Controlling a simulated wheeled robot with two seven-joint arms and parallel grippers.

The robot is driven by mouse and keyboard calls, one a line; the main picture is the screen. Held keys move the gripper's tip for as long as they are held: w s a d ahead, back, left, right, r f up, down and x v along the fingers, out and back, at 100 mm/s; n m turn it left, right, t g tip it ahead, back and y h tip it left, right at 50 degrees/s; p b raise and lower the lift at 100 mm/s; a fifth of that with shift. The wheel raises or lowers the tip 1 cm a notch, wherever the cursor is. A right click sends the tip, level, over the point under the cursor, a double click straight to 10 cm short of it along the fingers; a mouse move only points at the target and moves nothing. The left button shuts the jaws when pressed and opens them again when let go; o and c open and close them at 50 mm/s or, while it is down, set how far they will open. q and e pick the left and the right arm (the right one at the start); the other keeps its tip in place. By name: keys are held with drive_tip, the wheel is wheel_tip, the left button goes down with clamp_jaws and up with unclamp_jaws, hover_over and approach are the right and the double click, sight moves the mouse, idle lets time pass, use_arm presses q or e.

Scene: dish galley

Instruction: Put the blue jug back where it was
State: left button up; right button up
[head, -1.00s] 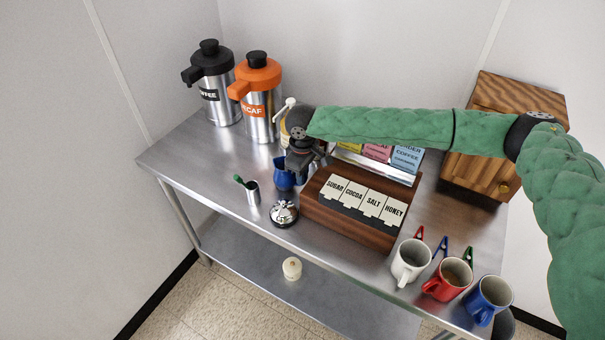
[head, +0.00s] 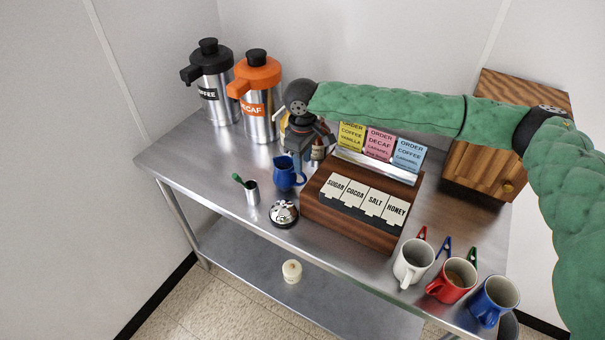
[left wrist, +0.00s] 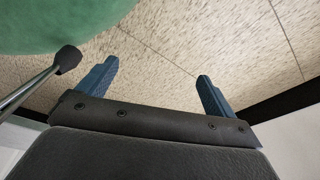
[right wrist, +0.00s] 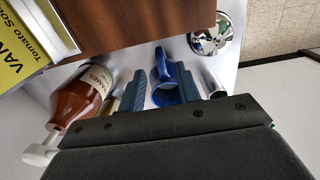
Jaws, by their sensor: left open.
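The blue jug (head: 288,173) stands upright on the steel table, behind the bell and left of the wooden condiment box. In the right wrist view the jug (right wrist: 178,84) shows beyond and between my fingers, its handle toward the box. My right gripper (head: 312,156) is above and just behind the jug. Its fingers (right wrist: 175,88) are apart, and they appear clear of the jug. My left gripper (left wrist: 155,88) is open and empty, over bare floor in its wrist view; it is outside the head view.
Close by are the steel cup with a green-handled tool (head: 252,192), the bell (head: 284,213), the condiment box (head: 350,228) and a syrup bottle (right wrist: 85,95). Coffee (head: 212,85) and decaf (head: 258,98) urns stand behind. Several mugs are at the right front.

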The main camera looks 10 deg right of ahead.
use_arm(q)
drive_tip(key=w+r, duration=0.1)
drive_tip(key=w+d+r+b, duration=0.1)
drive_tip(key=shift+w+d+r, duration=0.15)
drive_tip(key=shift+w+d, duration=0.1)
drive_tip(key=shift+w, duration=0.05)
use_arm(e)
wheel_tip(320, 180, up, 6)
